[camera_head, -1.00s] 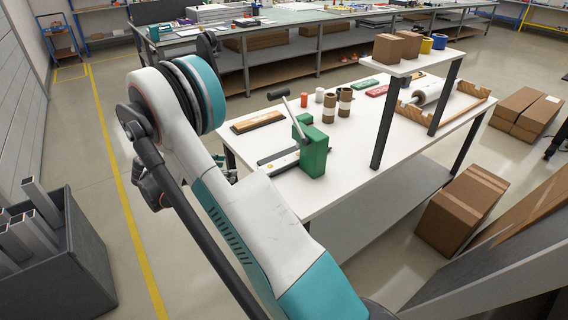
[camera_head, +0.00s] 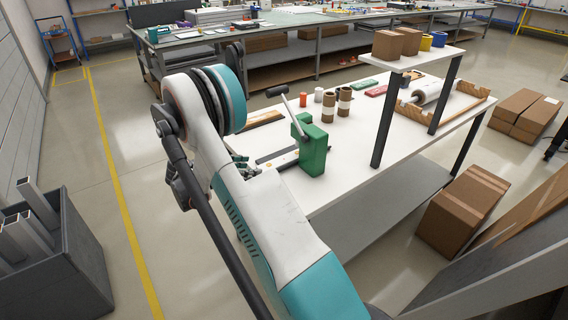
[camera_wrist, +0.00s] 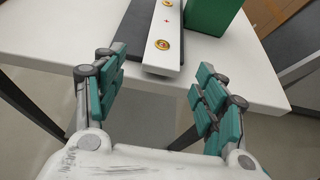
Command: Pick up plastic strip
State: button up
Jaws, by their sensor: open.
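I cannot tell which of the two is the plastic strip. In the head view the dark bar (camera_head: 277,154) and pale strip (camera_head: 286,160) lie left of the green press (camera_head: 313,152). My gripper (camera_wrist: 160,76) is open and empty, its fingers to either side of the pale strip's near end. In the head view, my arm partly hides it.
The green press stands close on the right of the strip (camera_wrist: 208,14). A brown bar (camera_head: 262,118) is partly hidden by my arm. A grey bin (camera_head: 75,250) is at left.

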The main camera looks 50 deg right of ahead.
jog(key=b+x, duration=0.1)
jog(key=x, duration=0.3)
jog(key=shift+s+a+f, duration=0.1)
jog(key=shift+a, duration=0.05)
jog(key=shift+c, duration=0.6)
jog(key=c, duration=1.2)
